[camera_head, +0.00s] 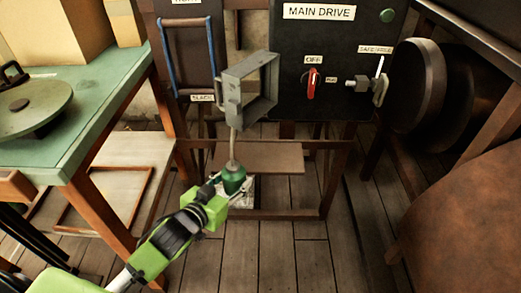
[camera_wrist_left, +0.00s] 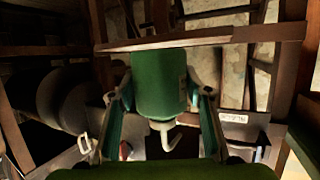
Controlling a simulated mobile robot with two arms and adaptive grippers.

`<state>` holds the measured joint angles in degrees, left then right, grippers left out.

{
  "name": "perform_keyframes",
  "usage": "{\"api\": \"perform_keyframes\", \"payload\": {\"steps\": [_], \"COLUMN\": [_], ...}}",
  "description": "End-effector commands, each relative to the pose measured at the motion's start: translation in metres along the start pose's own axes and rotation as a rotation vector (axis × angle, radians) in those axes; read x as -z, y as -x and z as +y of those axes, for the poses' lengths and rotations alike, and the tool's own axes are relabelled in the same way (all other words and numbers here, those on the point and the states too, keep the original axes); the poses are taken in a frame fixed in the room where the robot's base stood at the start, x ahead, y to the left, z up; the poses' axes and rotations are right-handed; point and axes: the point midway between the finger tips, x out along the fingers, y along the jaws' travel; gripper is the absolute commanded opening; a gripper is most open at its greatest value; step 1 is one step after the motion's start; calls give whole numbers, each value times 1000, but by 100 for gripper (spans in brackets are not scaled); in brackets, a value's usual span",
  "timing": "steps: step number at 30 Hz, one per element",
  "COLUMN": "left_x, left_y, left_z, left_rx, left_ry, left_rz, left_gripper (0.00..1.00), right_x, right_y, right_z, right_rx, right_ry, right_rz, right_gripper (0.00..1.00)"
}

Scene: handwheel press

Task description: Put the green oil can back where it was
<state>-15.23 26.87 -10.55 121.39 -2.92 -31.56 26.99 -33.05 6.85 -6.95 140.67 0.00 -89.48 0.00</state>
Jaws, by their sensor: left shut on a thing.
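The green oil can (camera_head: 233,179) is upright in the head view, its thin pale spout rising toward a grey frame. My left gripper (camera_head: 217,189) is shut on the can's body from the lower left. In the left wrist view the can (camera_wrist_left: 160,82) sits between the two fingers of the left gripper (camera_wrist_left: 160,98), with its hooked spout pointing down in that picture. A pale sheet (camera_head: 243,193) shows just behind and below the can. I cannot tell whether the can's base touches it. My right gripper is not in view.
A grey open frame (camera_head: 247,88) stands above the can, before the black MAIN DRIVE panel (camera_head: 335,60) with its red switch (camera_head: 311,84). A wooden shelf (camera_head: 265,157) is behind. A green-topped table (camera_head: 95,97) stands left, a brown round surface (camera_head: 465,215) right. The floor in front is clear.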

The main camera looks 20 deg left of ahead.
Motion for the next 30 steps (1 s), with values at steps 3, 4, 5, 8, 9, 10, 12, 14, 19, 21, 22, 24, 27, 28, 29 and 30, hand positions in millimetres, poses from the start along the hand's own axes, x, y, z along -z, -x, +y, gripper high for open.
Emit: {"api": "perform_keyframes", "payload": {"steps": [3, 4, 5, 8, 9, 10, 12, 14, 19, 21, 22, 24, 27, 28, 29, 30], "left_x": [10, 13, 15, 22, 24, 26, 31, 34, 41, 42, 43, 44, 48, 49, 50, 53], "left_y": [-24, -30, -36, -55, -63, -68, -82, -92, -112, -115, -116, -120, -131, -135, -140, -146], "left_z": [-1, -1, -1, -1, 0, 0, 0, 0, 0, 0, 0, 0, 0, 0, 0, 0], "left_rx": [0, 1, 1, 1, 0, 0, 1, 1, 0, 1, 1, 0, 0, 0, 0, 0], "left_ry": [-2, -2, -2, -1, -1, -1, -1, 0, 0, -1, 0, -1, -1, 0, 0, 0], "left_rz": [9, 10, 9, 9, 8, 9, 8, 8, 5, 5, 5, 5, 6, 7, 6, 7], "left_gripper": [16, 16, 16, 16, 16, 16, 16, 16, 16, 16, 16, 16, 16, 16, 16, 16], "right_x": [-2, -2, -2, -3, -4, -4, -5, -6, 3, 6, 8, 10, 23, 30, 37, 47], "right_y": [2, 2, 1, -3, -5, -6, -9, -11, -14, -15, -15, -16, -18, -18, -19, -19], "right_z": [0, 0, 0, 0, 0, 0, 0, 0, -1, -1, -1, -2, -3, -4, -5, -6], "right_rx": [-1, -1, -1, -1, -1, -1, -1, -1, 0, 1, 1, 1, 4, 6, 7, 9], "right_ry": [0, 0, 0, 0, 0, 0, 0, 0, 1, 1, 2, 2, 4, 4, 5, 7], "right_rz": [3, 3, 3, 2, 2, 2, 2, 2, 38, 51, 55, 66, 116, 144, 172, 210], "right_gripper": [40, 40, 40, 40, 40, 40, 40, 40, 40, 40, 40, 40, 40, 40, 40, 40]}}
